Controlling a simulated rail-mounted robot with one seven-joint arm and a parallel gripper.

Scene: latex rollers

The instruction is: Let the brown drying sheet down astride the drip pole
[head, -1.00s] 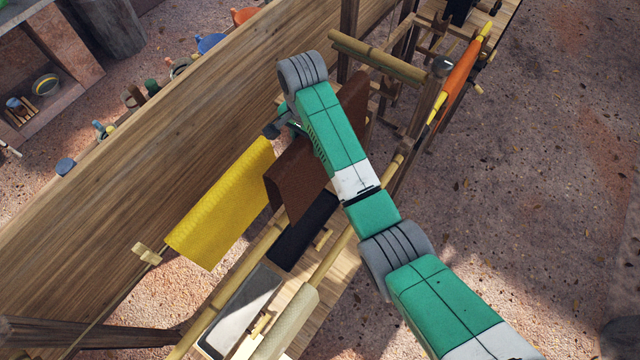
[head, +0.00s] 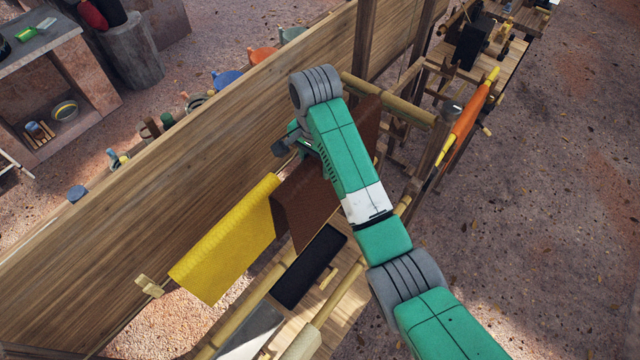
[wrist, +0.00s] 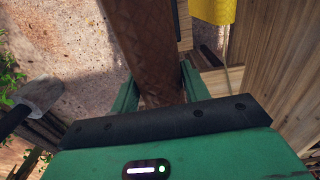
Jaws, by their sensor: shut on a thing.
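The brown drying sheet (head: 303,210) hangs folded from my gripper, just past the far end of the yellow sheet (head: 228,240). In the head view my wrist and arm cover its middle and most of my gripper (head: 296,142). In the wrist view the brown sheet (wrist: 143,45) runs between the green jaws, and my gripper (wrist: 160,88) is shut on it. The drip pole (head: 163,287) shows as a thin rod by the wooden bracket and runs under the yellow sheet. I cannot tell whether the brown sheet touches the pole.
A long wooden wall (head: 110,225) stands left of the sheets. A black tray (head: 310,266) lies on the bench below right. A thick wooden roller (head: 390,100) is beyond my wrist.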

